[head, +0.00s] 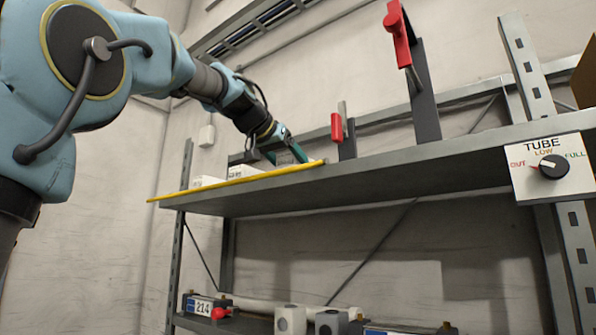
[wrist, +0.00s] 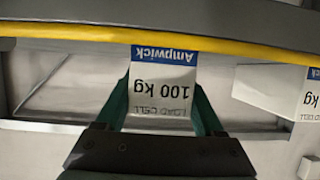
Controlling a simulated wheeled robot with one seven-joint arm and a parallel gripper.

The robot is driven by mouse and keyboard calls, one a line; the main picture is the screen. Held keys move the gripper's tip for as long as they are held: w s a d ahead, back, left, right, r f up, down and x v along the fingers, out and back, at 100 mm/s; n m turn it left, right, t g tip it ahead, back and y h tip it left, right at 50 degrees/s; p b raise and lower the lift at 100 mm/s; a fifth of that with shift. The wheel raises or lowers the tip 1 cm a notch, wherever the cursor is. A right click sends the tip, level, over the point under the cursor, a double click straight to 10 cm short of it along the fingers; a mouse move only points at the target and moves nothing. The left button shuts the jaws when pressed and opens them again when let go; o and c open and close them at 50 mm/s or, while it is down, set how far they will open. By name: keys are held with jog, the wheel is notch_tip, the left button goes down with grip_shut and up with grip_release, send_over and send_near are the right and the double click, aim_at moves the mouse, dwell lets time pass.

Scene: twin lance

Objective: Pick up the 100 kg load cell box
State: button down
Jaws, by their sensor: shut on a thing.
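The 100 kg load cell box (wrist: 163,75) is white with a blue Ampwick band. Its label reads upside down in the wrist view. My gripper (wrist: 160,100) has its green fingers on both sides of this box and is shut on it. In the head view my gripper (head: 287,157) is over the upper shelf, just behind the yellow front edge. The box is small and partly hidden between the fingers there. I cannot tell whether it still touches the shelf.
A second white box (wrist: 275,85) marked kg lies to the right in the wrist view. White boxes (head: 243,171) stand on the upper shelf (head: 400,166), left of my gripper in the head view. A yellow strip (head: 235,182) runs along its edge. Red-handled levers (head: 337,127) rise to the right.

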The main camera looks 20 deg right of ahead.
jog(key=shift+r, duration=0.15)
notch_tip(320, 180, up, 9)
jog(key=shift+d+r, duration=0.1)
jog(key=shift+r, duration=0.25)
dwell(0.3)
